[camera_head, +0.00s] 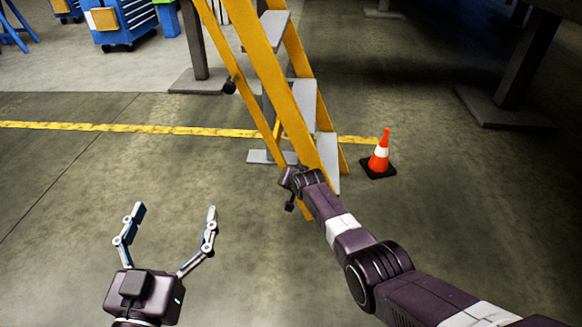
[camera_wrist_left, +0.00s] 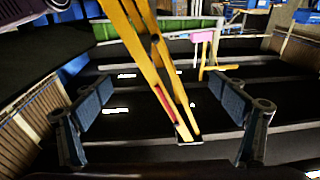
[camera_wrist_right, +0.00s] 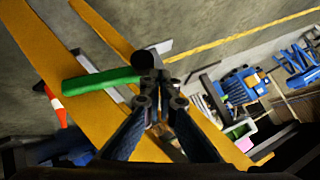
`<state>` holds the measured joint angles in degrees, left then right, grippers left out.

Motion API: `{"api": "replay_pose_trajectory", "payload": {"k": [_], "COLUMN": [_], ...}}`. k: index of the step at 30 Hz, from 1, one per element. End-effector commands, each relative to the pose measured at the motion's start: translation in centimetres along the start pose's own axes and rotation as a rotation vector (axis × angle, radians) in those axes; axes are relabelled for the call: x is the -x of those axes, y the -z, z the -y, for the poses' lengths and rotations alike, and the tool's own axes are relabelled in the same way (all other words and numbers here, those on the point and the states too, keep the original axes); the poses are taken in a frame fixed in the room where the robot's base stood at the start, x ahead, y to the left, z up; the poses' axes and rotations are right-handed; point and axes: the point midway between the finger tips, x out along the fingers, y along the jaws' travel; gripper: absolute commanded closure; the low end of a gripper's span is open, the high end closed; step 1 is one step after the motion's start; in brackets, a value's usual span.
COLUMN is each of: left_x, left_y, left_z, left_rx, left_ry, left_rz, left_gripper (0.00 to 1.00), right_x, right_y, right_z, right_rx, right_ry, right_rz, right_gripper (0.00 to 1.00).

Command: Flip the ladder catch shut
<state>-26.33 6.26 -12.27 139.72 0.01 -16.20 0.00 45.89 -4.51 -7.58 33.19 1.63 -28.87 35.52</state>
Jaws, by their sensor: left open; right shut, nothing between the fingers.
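The yellow ladder (camera_head: 262,62) with grey steps stands in the middle of the head view; its rails also cross the right wrist view (camera_wrist_right: 42,62) and the left wrist view (camera_wrist_left: 133,38). A green bar (camera_wrist_right: 100,80), perhaps the catch lever, sticks out over a rail beside the right fingertips, close to a round black knob (camera_wrist_right: 145,60). I cannot tell whether they touch. My right gripper (camera_wrist_right: 158,82) is shut and empty; in the head view it is at the lower rails, partly hidden by its wrist. My left gripper (camera_head: 175,208) is open and empty, left of the ladder.
An orange cone (camera_head: 379,153) stands on the floor just right of the ladder. Blue tool carts (camera_head: 122,22) are at the back left. Dark supports (camera_head: 510,75) stand at the upper right. The floor around my left gripper is clear.

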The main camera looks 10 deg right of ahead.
Motion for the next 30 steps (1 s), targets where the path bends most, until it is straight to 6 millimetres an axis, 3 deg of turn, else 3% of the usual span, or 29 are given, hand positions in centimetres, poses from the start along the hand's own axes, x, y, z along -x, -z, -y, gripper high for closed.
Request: {"api": "replay_pose_trajectory", "payload": {"k": [8,14,21,30], "left_x": [1.7,4.3,8.7,15.4], "left_y": [-6.3,-10.5,-14.7,-18.0], "left_z": [0.9,1.5,2.1,2.7], "left_rx": [-0.006,-0.006,-0.005,0.002], "left_ry": [0.018,0.031,0.048,0.067], "left_rz": [0.309,0.524,0.777,1.081], "left_gripper": [0.11,0.11,0.11,0.11], "right_x": [1.1,1.6,2.3,3.5], "right_y": [1.2,1.8,2.5,2.6], "right_z": [0.5,0.7,1.0,1.5], "right_rx": [-0.001,-0.002,-0.001,-0.001], "right_ry": [0.002,0.002,0.002,0.004], "right_rz": [-0.003,-0.004,-0.005,-0.006], "right_gripper": [1.00,1.00,1.00,1.00]}}
